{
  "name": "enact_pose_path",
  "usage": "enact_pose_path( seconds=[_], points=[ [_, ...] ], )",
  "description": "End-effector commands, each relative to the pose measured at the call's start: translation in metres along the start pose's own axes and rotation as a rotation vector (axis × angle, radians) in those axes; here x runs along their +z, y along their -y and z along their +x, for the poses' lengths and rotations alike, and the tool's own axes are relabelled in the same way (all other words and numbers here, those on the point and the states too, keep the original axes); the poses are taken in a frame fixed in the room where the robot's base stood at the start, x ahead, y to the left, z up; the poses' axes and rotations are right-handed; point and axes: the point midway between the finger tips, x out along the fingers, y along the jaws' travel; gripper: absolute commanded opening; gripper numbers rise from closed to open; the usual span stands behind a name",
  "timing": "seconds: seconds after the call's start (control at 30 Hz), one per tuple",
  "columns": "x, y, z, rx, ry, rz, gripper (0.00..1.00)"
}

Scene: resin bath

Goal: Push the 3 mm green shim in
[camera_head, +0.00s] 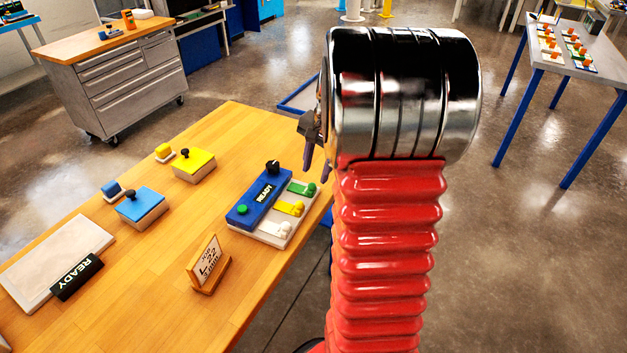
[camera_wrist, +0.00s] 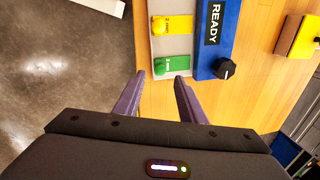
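The green shim (camera_head: 303,188) lies in the far slot of a white tray (camera_head: 262,236), with its tab end toward the outer side. In the wrist view the green shim (camera_wrist: 174,65) lies just ahead of my fingertips. A blue block (camera_head: 258,200) marked READY covers the other side of the tray. My gripper (camera_head: 314,150) is beyond the tray's far end in the head view; in the wrist view it (camera_wrist: 161,76) is open and empty, its fingers apart. Contact with the shim cannot be told.
A yellow shim (camera_head: 291,208) and a white shim (camera_head: 276,228) share the tray. The blue block has a black knob (camera_wrist: 226,68). A small sign (camera_head: 207,264), a yellow block (camera_head: 194,165) and a blue-topped block (camera_head: 142,207) stand on the wooden table (camera_head: 165,290).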

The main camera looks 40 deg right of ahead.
Motion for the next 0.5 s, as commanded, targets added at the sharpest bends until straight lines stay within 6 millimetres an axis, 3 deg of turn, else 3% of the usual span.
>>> enact_pose_path(
  seconds=[0.2,0.5],
  points=[
    [0.0,0.0,0.034,0.001,0.002,0.001,0.37],
    [0.0,0.001,0.051,-0.001,0.0,0.0,0.37]
  ],
)
